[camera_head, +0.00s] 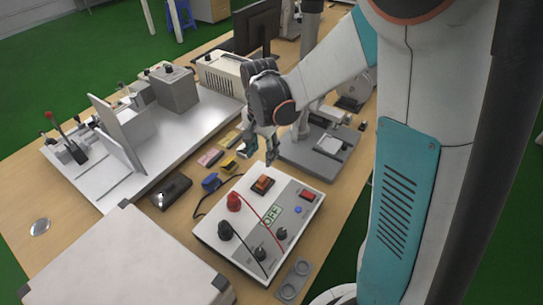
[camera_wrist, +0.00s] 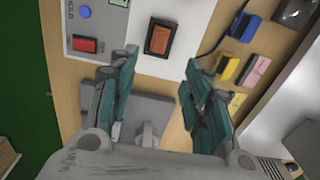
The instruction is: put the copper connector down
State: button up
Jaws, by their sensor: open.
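My gripper (camera_head: 259,154) is open above the table, just behind the white instrument box (camera_head: 209,238). In the wrist view my gripper (camera_wrist: 161,57) has its two teal fingers wide apart, with nothing seen between them. I cannot pick out a copper connector for certain in either view. An orange-brown rocker switch (camera_head: 263,184) is set in the box's top; it also shows beyond the fingertips in the wrist view (camera_wrist: 158,38). Small blue (camera_head: 210,182), yellow (camera_head: 228,166) and pink (camera_head: 208,157) blocks lie on the table left of the gripper.
A grey stand base (camera_head: 318,170) is right of my gripper. A silver platform (camera_head: 168,160) with fixtures stands at left. A black device (camera_head: 174,190) lies between the platform and the instrument box. A large pale case (camera_head: 120,260) fills the front left. Bare wood shows around the small blocks.

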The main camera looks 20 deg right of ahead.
jog(key=s+r+n+t, duration=0.7)
jog(key=s+r+n, duration=0.4)
jog(key=s+r, duration=0.3)
jog(key=s, duration=0.3)
jog(key=shift+r, duration=0.25)
